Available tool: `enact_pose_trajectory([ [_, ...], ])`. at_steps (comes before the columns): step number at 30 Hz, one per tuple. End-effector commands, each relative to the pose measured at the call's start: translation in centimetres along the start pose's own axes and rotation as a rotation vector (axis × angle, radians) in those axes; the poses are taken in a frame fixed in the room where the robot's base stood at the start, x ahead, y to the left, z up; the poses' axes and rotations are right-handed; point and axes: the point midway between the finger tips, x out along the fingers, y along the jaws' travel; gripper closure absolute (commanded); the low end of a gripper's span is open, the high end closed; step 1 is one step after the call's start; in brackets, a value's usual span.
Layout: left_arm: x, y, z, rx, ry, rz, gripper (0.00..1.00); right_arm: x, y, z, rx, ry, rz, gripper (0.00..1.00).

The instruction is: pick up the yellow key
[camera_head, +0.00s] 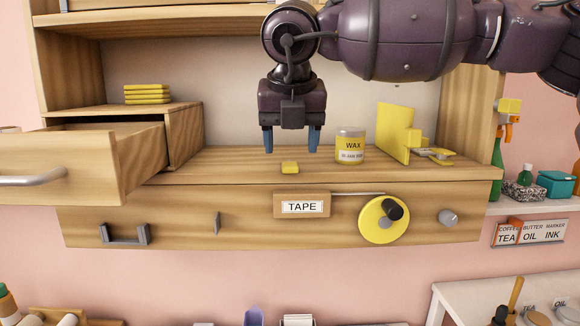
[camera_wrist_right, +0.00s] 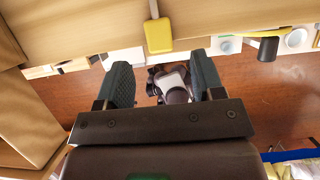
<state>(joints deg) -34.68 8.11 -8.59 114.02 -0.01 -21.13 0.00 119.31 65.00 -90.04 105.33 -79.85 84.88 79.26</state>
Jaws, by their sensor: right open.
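The yellow key (camera_head: 289,168) lies on the wooden shelf near its front edge; its yellow head shows there as a small block. In the right wrist view the yellow head (camera_wrist_right: 158,36) has a thin grey shaft running from it, just beyond the fingertips. My right gripper (camera_head: 291,150) points down above the shelf, its blue fingers spread behind and above the key. In the right wrist view the gripper (camera_wrist_right: 163,72) is open with nothing held between its fingers. My left gripper is not in view.
A WAX jar (camera_head: 350,147) stands right of the gripper, beside an upright yellow block (camera_head: 395,132) and a grey-and-yellow item (camera_head: 435,155). An open drawer (camera_head: 85,165) juts out at left. A TAPE label (camera_head: 302,206) and a yellow dial (camera_head: 378,228) sit on the front panel.

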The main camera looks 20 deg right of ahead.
Motion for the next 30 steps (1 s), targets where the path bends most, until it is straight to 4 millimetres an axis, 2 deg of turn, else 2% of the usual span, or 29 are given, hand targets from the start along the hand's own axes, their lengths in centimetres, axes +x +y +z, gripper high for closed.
enact_pose_trajectory([
  [4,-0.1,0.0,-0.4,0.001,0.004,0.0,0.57,2.1,0.0,0.0,0.0,0.001,-0.002,0.38],
  [9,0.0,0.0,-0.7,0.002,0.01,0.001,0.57,3.7,0.0,0.0,0.0,0.001,-0.001,0.38],
  [17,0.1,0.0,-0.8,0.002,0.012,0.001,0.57,3.9,0.0,0.0,0.0,0.0,0.0,0.38],
  [27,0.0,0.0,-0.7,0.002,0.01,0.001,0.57,3.9,0.0,0.0,0.001,0.0,0.0,0.89],
  [30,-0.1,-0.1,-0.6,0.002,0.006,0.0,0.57,3.8,0.0,0.0,0.001,0.0,0.0,0.92],
])
